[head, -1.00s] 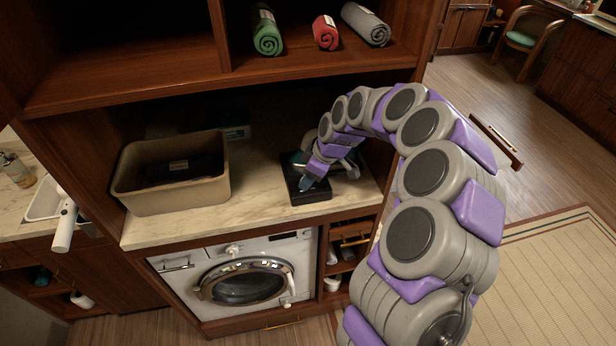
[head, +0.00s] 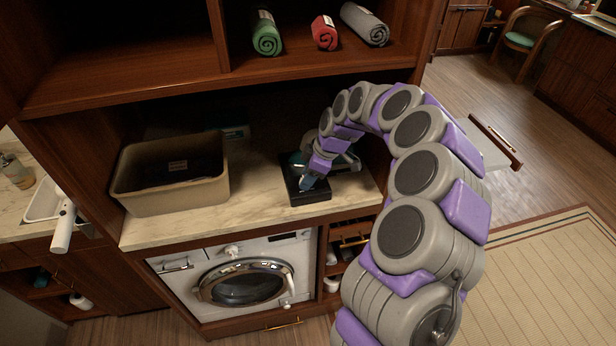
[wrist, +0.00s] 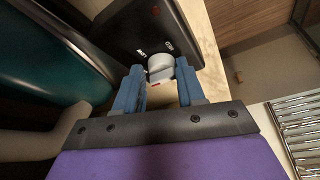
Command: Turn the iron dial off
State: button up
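The iron dial (wrist: 160,67) is a small light grey knob on a black base (wrist: 135,28) with white markings, seen in the wrist view. My gripper (wrist: 159,72) has its two blue fingers apart, one on each side of the dial. I cannot tell whether either finger touches it. In the head view the black base (head: 311,197) lies on the marble counter, with my gripper (head: 306,184) over its front part, hiding the dial. The teal iron (wrist: 45,55) is at the left in the wrist view.
A beige bin (head: 172,195) stands left on the counter (head: 250,200). A washing machine (head: 240,275) is below, and a shelf (head: 200,75) with rolled towels is above. Counter between the bin and the black base is clear.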

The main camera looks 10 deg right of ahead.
jog(key=o, duration=0.4)
jog(key=shift+c, duration=0.2)
